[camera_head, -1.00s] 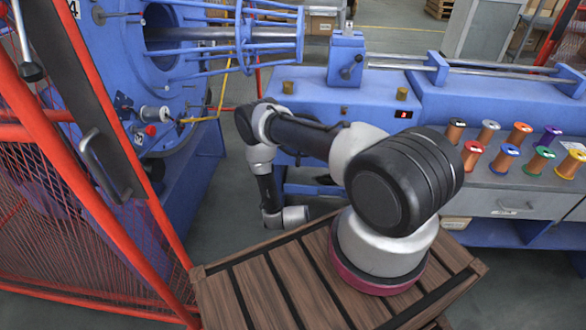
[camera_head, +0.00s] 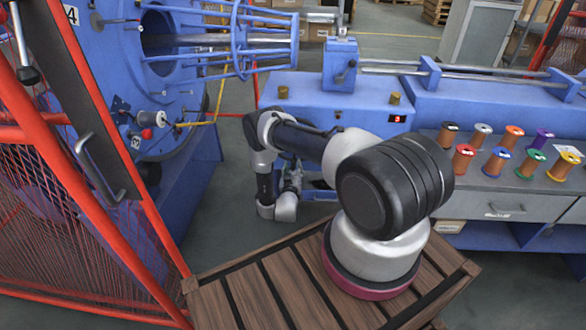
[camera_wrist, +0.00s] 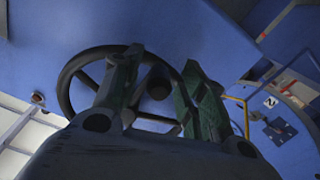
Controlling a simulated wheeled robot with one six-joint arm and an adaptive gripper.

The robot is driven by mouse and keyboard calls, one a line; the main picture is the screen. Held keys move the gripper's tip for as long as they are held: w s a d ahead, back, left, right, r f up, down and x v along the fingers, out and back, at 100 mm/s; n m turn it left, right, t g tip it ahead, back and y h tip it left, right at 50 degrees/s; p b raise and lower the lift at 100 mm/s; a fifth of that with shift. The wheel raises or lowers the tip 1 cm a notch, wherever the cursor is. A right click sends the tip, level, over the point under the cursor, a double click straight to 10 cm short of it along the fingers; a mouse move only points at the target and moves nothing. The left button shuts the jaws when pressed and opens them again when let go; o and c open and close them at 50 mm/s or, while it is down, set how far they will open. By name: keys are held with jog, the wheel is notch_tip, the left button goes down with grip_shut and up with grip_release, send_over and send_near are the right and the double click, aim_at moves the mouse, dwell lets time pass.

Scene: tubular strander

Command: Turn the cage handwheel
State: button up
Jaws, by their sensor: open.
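The handwheel (camera_wrist: 64,88) is a dark spoked wheel in front of a blue machine face in the wrist view. Its rim shows at the left, top and lower edge; my fingers hide parts of it. A dark round knob (camera_wrist: 158,84) shows between the fingers. My gripper (camera_wrist: 163,58) is open, with its two fingers apart in front of the wheel. I cannot tell whether they touch it. In the head view my gripper (camera_head: 294,172) is small, beside the blue machine's front, and I cannot make out the handwheel there.
The blue strander drum (camera_head: 105,60) with small reels stands at left, behind a red mesh guard (camera_head: 60,200). Colored wire spools (camera_head: 500,150) stand on a grey bench at right. A slatted wooden top (camera_head: 240,295) lies below my arm. Grey floor (camera_head: 225,215) is open between guard and machine.

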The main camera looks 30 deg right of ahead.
jog(key=shift+w+d, duration=0.15)
jog(key=shift+w, duration=0.1)
grip_shut()
